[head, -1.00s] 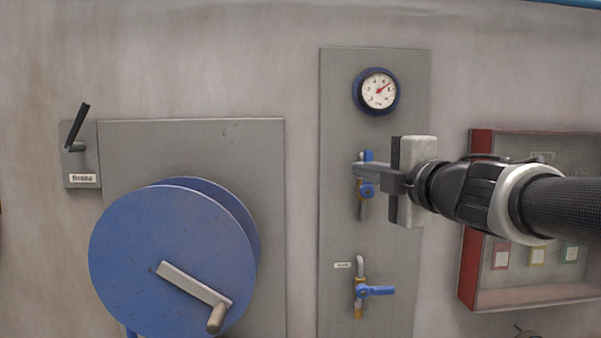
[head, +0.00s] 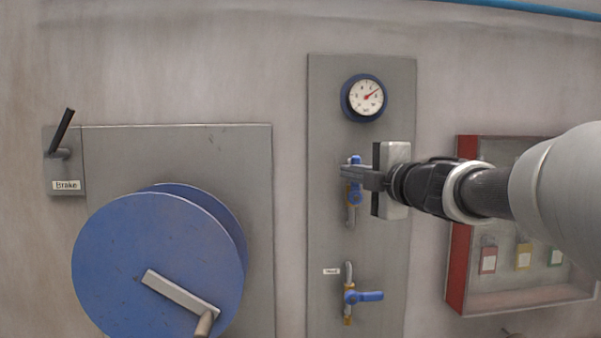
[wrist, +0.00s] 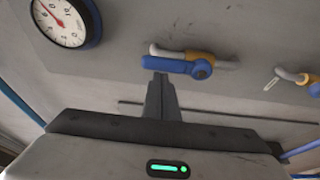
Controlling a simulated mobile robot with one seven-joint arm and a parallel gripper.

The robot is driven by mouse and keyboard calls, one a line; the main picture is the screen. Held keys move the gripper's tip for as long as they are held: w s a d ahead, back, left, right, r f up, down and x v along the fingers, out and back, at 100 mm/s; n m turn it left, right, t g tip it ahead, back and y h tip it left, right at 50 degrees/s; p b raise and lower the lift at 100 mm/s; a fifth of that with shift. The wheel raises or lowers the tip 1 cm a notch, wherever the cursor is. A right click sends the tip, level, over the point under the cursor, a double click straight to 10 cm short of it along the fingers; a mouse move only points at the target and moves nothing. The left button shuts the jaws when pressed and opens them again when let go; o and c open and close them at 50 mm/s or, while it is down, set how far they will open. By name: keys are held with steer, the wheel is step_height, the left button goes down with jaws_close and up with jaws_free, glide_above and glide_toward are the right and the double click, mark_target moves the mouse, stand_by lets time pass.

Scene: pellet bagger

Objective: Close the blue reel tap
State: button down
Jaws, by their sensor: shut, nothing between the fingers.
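The upper tap (head: 355,196) on the grey panel has a blue handle that runs up and down along its pipe, partly hidden behind my gripper. The wrist view shows this blue handle (wrist: 172,66) lying along the pipe. My gripper (head: 346,171) is shut and empty, its fingers crossing in front of the upper tap. In the wrist view the closed fingertips (wrist: 160,78) are close to the handle's free end; I cannot tell whether they touch. A lower tap (head: 363,297) has its blue handle across its pipe. Its small label is unreadable, and I see no label for the upper tap.
A blue-rimmed gauge (head: 365,97) is above the taps. A large blue reel (head: 150,255) with a crank stands out at the left, with a brake lever (head: 63,130) beyond it. A red-edged box (head: 458,265) with hanging tags is at the right, behind my arm.

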steer(key=shift+d+m, duration=0.25)
steer(key=shift+m, duration=0.15)
steer(key=d+f+m+t+h+b, duration=0.2)
steer(key=m+b, duration=0.3)
steer(key=m, duration=0.4)
steer(key=d+f+m+t+h+b, duration=0.2)
steer(key=d+m+b, duration=0.3)
steer(key=m, duration=0.5)
steer(key=shift+f+t+h+b, duration=0.2)
steer(key=shift+t+h+b, duration=0.2)
steer(key=shift+h+b, duration=0.1)
steer(key=shift+d+f, duration=0.1)
